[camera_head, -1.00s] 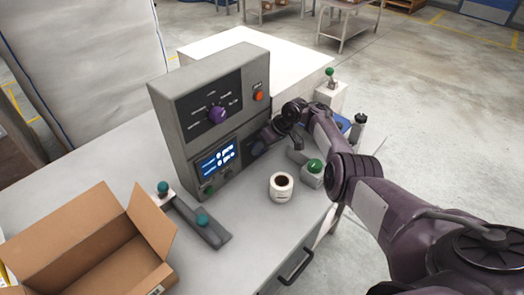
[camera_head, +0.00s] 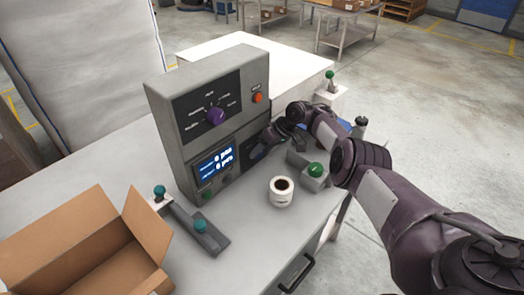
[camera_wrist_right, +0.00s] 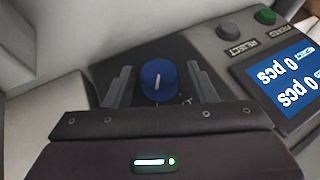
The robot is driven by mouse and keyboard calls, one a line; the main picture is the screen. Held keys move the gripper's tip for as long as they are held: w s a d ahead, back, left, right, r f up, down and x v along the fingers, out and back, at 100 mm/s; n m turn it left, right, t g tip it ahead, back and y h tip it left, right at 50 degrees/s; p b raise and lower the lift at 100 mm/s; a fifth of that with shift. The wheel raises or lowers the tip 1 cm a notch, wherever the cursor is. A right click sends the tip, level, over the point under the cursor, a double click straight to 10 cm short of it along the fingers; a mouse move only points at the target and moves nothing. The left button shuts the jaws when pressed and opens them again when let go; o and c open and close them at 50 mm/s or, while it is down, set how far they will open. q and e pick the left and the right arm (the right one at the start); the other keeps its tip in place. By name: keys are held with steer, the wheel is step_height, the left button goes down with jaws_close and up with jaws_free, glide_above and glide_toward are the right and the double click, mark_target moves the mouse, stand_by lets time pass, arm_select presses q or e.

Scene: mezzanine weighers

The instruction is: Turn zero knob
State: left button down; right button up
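A grey control box (camera_head: 165,115) stands on the white table. Its purple knob (camera_head: 216,116) is on the upper panel, and its lit display (camera_head: 215,163) reads 0 pcs on two lines. In the right wrist view a blue knob (camera_wrist_right: 159,82) with a white pointer line sits on a dark panel; its label is mostly hidden. My right gripper (camera_wrist_right: 160,88) is open, one finger on each side of the blue knob with a gap at both sides. In the head view my right gripper (camera_head: 264,143) is at the lower right of the box front and hides this knob. My left gripper is not in view.
A white cup (camera_head: 281,194) and a green-knobbed grey block (camera_head: 314,175) stand near my right arm. An open cardboard box (camera_head: 80,250) and a grey bar with teal knobs (camera_head: 195,228) are at the front left. An orange button (camera_head: 257,98) is above the gripper.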

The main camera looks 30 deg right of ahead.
steer(key=shift+o, duration=0.5)
steer(key=shift+d+r, duration=0.25)
steer(key=shift+r, duration=0.15)
steer(key=p+v, duration=0.1)
steer(key=v, duration=0.5)
steer(key=shift+s+d+r, duration=0.2)
steer(key=shift+r, duration=0.15)
